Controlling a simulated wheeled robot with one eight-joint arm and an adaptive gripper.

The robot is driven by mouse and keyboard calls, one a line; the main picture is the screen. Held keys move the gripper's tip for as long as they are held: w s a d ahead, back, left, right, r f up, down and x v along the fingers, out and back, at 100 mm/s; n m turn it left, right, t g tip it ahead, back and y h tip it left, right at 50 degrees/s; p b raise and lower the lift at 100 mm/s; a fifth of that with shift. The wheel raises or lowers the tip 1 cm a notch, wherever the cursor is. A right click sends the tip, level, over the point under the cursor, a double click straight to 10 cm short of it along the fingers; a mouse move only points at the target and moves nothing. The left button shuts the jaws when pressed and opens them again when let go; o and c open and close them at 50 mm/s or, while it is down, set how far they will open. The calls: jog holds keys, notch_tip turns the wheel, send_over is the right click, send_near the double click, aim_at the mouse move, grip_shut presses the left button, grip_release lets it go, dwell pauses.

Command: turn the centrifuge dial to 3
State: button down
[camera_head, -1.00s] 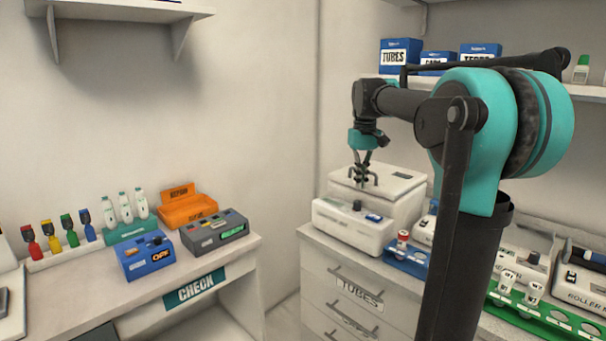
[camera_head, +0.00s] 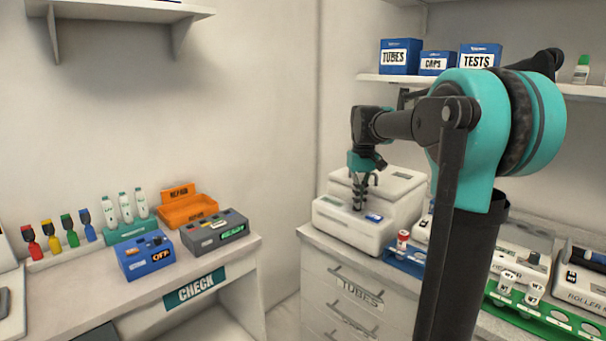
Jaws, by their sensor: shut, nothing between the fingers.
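The centrifuge (camera_head: 340,226) is a white box with a lid at the back, standing on the drawer cabinet at the left end of the right-hand counter. A blue label or button (camera_head: 374,218) shows on its sloping front panel. My gripper (camera_head: 358,207) points down at this front panel, left of the blue label. Its fingers are shut with nothing between them. The dial is hidden behind my fingers, so its setting and whether they touch it cannot be told.
A blue rack with a red-capped tube (camera_head: 402,240) stands just right of the centrifuge. A green tube rack (camera_head: 540,318) is farther right. The left counter (camera_head: 110,300) holds a blue box, a grey box and an orange bin (camera_head: 188,207). Shelf boxes (camera_head: 400,57) sit above.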

aim_at(361, 214)
jog(key=shift+w, duration=0.15)
dwell(0.3)
jog(key=shift+d, duration=0.3)
dwell(0.3)
jog(key=shift+s+d+r, duration=0.1)
jog(key=shift+s, duration=0.3)
jog(key=shift+r, duration=2.95)
